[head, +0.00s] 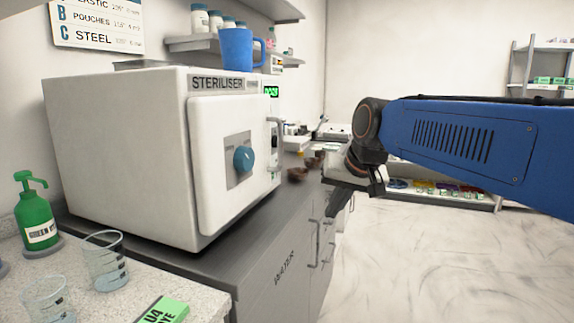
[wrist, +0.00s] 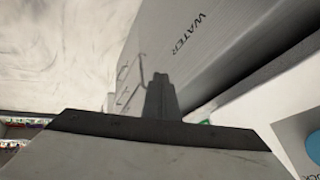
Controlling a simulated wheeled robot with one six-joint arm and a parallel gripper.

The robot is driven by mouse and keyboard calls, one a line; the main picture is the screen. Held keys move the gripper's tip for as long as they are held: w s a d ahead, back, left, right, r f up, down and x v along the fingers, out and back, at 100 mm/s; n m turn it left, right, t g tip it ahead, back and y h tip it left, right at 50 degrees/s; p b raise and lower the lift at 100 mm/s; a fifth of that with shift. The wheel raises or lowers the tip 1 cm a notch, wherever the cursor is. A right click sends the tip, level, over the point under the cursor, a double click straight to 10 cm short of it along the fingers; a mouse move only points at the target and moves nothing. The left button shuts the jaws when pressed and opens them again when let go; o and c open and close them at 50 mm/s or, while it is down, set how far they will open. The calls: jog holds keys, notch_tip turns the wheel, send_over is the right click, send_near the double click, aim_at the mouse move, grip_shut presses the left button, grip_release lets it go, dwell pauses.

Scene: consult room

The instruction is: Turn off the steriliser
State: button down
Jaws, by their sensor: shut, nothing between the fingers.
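The steriliser (head: 130,150) is a large white box on a grey counter, labelled STERILISER. A blue round knob (head: 243,159) sits on a grey plate in its closed front door (head: 205,130). A small green lit display (head: 271,91) is at its upper right; I cannot read it surely. A handle (head: 275,145) runs down the door's right side. My gripper (head: 338,208) is right of the steriliser, apart from it, fingers pointing down, shut and empty. The shut fingers also show in the wrist view (wrist: 160,92), with a blue part (wrist: 313,140) cut off at the right edge.
A blue mug (head: 236,49) stands by the steriliser's top front. A green pump bottle (head: 37,215) and glass beakers (head: 105,262) are at the left front. Cabinet fronts marked WATER (head: 285,268) lie below. Open floor (head: 440,260) is at the right.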

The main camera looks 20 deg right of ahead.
jog(key=w+r+m, duration=0.1)
jog(key=w+r, duration=0.5)
jog(key=w, duration=0.2)
jog(key=w+r+m+t, duration=0.1)
jog(key=w+r, duration=0.4)
jog(key=w, duration=0.3)
jog(key=shift+w+r+y, duration=0.35)
jog(key=shift+y, duration=0.05)
jog(key=shift+f, duration=0.1)
jog(key=x, duration=0.9)
jog(key=shift+w+f, duration=0.25)
jog(key=shift+f, duration=0.05)
jog(key=shift+w+a+r, duration=0.1)
jog(key=shift+w+a, duration=0.5)
jog(key=shift+a, duration=0.25)
jog(key=shift+w+a+r, duration=0.15)
jog(key=shift+w+a, duration=0.45)
jog(key=shift+a, duration=0.2)
jog(key=shift+a, duration=0.1)
jog(key=shift+w+a+r, duration=0.1)
jog(key=shift+w, duration=0.05)
jog(key=shift+r, duration=0.1)
